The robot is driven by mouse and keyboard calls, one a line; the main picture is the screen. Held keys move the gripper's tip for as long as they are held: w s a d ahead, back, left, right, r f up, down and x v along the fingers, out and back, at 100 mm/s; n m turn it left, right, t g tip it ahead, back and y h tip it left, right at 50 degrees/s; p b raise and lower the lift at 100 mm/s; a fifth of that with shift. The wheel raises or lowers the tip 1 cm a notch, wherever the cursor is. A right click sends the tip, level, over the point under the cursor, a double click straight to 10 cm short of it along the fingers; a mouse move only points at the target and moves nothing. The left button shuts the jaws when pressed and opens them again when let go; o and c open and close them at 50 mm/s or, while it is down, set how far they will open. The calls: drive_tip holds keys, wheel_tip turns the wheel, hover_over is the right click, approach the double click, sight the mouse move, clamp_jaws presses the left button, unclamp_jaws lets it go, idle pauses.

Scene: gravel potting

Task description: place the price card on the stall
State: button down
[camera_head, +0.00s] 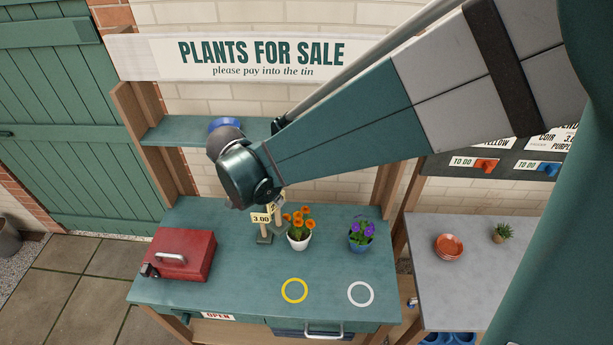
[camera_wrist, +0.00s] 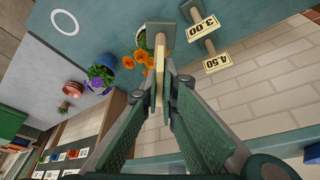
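In the wrist view, my gripper (camera_wrist: 167,85) has its fingertips close together on a thin tan price card (camera_wrist: 159,78), seen edge-on with a grey base (camera_wrist: 159,32). Its price is not readable, and I cannot tell if the base touches the stall. Two other price cards, 3.00 (camera_wrist: 202,27) and 4.50 (camera_wrist: 217,63), stand to the right of it. In the head view the 3.00 card (camera_head: 261,218) stands on the teal stall top (camera_head: 215,275); my arm hides the gripper there. A yellow ring (camera_head: 294,302) and a white ring (camera_head: 360,304) mark the front of the stall.
Close to the cards is a white pot (camera_head: 299,243) of orange flowers. A blue pot (camera_head: 361,244) of purple flowers stands to its right. A red tin (camera_head: 180,254) sits at the left. A grey side table (camera_head: 460,285) holds terracotta saucers (camera_head: 448,247). The front middle is clear.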

drive_tip(key=s+a+f+m+b, duration=0.1)
drive_tip(key=s+a+f+b, duration=0.1)
drive_tip(key=s+a+f, duration=0.3)
drive_tip(key=shift+s+a+f+m+g+h, duration=0.35)
drive_tip(key=shift+s+a, duration=0.25)
drive_tip(key=shift+a, duration=0.55)
drive_tip(key=shift+f, duration=2.85)
wheel_tip(320, 180, down, 4)
drive_tip(key=shift+f, duration=0.1)
